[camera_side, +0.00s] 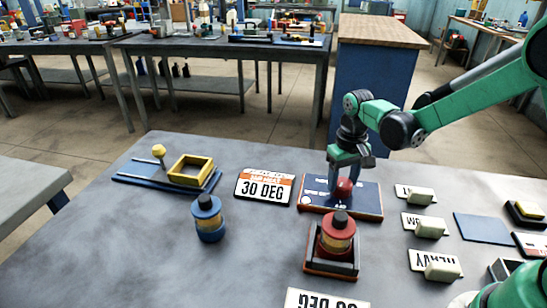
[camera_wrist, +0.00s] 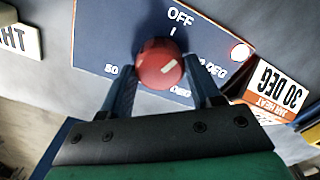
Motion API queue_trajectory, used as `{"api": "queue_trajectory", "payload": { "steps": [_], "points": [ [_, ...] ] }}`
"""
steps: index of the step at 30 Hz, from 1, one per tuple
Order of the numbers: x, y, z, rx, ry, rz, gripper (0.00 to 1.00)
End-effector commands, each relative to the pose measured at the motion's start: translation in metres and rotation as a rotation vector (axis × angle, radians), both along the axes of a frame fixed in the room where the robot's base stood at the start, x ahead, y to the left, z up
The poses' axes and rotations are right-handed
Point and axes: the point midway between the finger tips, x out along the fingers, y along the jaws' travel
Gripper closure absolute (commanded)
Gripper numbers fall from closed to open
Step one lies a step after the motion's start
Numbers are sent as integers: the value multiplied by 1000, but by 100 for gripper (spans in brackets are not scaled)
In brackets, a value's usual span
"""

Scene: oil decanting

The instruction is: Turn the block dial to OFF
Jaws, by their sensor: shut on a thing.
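The block dial is a round red knob (camera_wrist: 160,65) on a blue panel (camera_wrist: 105,35), with a short white mark on its face. In the wrist view the mark sits right of the knob's centre, slanting toward the right, not up at the OFF label (camera_wrist: 180,16). Other degree labels are partly covered around the knob. A small lamp (camera_wrist: 240,52) at the panel's right glows. My gripper (camera_wrist: 161,78) is shut on the knob, one finger each side. In the side view my gripper (camera_side: 344,180) points down onto the red knob (camera_side: 344,190) on the panel (camera_side: 368,202).
A 30 DEG card (camera_side: 264,187) lies left of the panel. A blue-based jar (camera_side: 208,218) and a jar in a red-edged holder (camera_side: 337,235) stand nearer the camera. Label cards with pale blocks (camera_side: 431,228) lie to the right. A yellow frame (camera_side: 190,170) sits far left.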

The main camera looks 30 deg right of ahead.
Motion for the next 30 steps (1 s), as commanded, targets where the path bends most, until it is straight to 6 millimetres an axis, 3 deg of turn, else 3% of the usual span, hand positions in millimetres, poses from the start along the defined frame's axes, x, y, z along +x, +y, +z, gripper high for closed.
{"api": "queue_trajectory", "payload": {
  "steps": [14,30],
  "points": [
    [0,0,0,-1,-1,308,96],
    [0,0,0,-1,-1,374,96]
  ]
}}
